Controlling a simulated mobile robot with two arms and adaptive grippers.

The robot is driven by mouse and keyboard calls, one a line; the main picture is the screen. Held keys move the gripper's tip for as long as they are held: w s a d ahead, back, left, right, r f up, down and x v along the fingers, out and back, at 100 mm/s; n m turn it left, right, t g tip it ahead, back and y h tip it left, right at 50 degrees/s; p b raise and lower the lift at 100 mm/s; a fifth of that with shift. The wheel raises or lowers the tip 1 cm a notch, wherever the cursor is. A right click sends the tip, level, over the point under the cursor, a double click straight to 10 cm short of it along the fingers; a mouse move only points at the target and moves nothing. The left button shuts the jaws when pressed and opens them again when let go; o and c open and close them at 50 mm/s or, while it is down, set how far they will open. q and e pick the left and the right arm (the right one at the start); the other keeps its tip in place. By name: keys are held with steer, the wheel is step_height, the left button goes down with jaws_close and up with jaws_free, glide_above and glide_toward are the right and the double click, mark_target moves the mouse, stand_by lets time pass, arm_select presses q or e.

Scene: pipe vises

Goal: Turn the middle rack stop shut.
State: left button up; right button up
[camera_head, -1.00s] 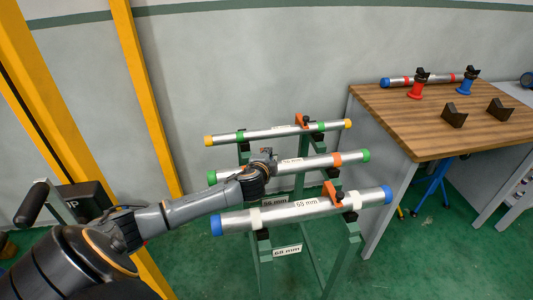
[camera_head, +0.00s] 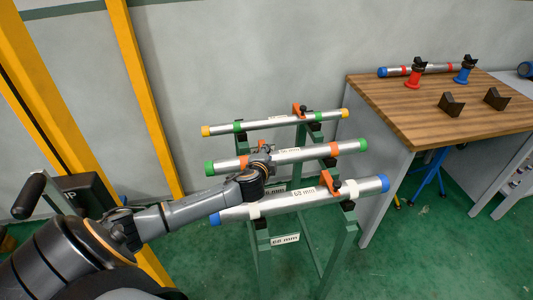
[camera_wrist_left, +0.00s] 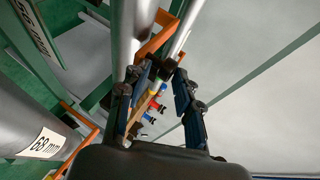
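The green rack holds three metal pipes. The middle pipe (camera_head: 295,156) has green end caps and orange bands. My left gripper (camera_head: 262,160) is at the left part of this pipe, and the wrist hides some of it. In the left wrist view the gripper (camera_wrist_left: 160,100) has its two fingers well apart, with nothing clearly gripped. My right gripper is out of view.
The front pipe (camera_head: 300,200) has blue caps and an orange stop (camera_head: 330,182). The back pipe (camera_head: 270,122) has yellow caps and an orange stop (camera_head: 299,110). A wooden bench (camera_head: 415,115) with red and blue stands is at right. Yellow posts stand at left.

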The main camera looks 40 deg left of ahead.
arm_select(q)
steer(key=shift+s+f, duration=0.2)
steer(key=shift+f, duration=0.1)
steer(key=v, duration=1.2)
steer(key=shift+w+r, duration=0.15)
steer(key=shift+r, duration=0.2)
